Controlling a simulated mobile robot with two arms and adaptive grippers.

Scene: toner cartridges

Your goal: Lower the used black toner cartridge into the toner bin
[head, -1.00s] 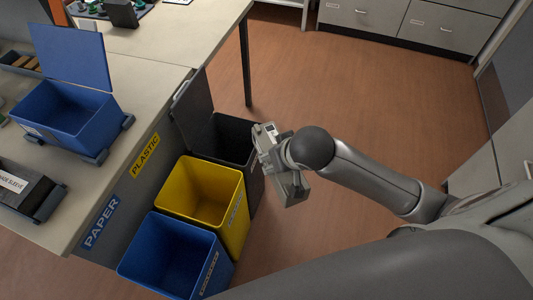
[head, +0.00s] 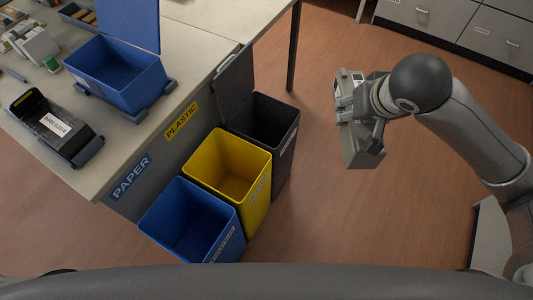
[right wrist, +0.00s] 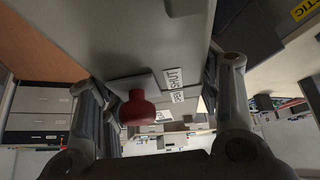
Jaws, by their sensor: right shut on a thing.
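My right gripper (head: 350,110) is shut on a grey, box-shaped cartridge (head: 364,148), held in the air to the right of the floor bins. In the right wrist view the cartridge's grey body (right wrist: 135,35) fills the top middle between my fingers, with a red knob (right wrist: 137,108) and small white labels, one reading SHUT. A tall dark bin (head: 291,140) stands open by the desk, left of the gripper; a dark lid-like panel (head: 235,85) stands up at its back. No label naming it toner is readable. My left gripper is not in view.
A yellow bin (head: 258,205) and a blue bin (head: 228,240) stand in line with the dark one. On the desk (head: 205,50) are an open blue box (head: 110,85) and a black cartridge-like thing in a cradle (head: 85,150). Open floor (head: 335,220) lies beneath the gripper.

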